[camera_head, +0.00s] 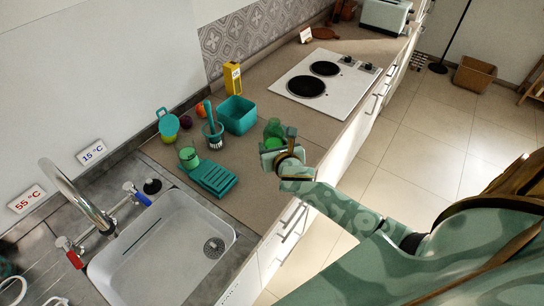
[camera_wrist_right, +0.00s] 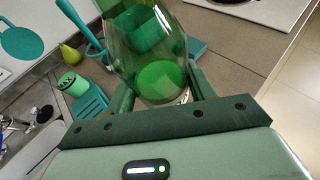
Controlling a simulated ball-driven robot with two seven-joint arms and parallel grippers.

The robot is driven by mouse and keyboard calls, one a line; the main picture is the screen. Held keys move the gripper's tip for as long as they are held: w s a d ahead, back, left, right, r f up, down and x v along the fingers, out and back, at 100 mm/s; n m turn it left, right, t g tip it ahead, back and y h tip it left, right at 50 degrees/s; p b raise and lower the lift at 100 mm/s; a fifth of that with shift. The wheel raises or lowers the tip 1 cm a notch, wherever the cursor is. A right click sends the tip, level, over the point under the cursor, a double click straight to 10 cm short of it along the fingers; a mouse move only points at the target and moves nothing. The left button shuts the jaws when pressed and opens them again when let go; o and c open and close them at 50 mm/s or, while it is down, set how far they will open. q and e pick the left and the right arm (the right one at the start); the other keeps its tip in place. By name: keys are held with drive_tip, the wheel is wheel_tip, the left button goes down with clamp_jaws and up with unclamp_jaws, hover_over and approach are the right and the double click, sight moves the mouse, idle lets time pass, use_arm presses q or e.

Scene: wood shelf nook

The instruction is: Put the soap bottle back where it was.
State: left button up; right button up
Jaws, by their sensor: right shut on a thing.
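The soap bottle appears to be the green see-through bottle (camera_head: 273,130) at my right gripper (camera_head: 280,152), near the front edge of the counter. In the right wrist view the bottle (camera_wrist_right: 148,58) fills the space between the two dark green fingers of my right gripper (camera_wrist_right: 160,98), which is shut on it. Its top runs out of that picture. I cannot tell whether its base touches the counter. My left gripper is not in view.
A teal rack (camera_head: 214,178) with a green jar (camera_head: 188,157) stands beside the sink (camera_head: 160,255). A brush (camera_head: 212,130), a teal bin (camera_head: 237,115) and a yellow box (camera_head: 232,78) stand behind. The cooktop (camera_head: 325,83) is further right. Bare counter (camera_head: 262,190) lies left of my gripper.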

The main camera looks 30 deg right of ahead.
drive_tip(key=w+f, duration=0.1)
drive_tip(key=w+d+f+b, duration=0.1)
drive_tip(key=f, duration=0.1)
drive_tip(key=w+f+b, duration=0.1)
drive_tip(key=f, duration=0.1)
drive_tip(key=shift+w+d+f, duration=0.2)
drive_tip(key=shift+w+d, duration=0.15)
drive_tip(key=shift+w, duration=0.05)
drive_tip(key=shift+w+f+b, duration=0.15)
drive_tip(key=shift+f+b, duration=0.75)
drive_tip(key=shift+f, duration=0.7)
drive_tip(key=shift+f, duration=0.15)
drive_tip(key=o, duration=1.2)
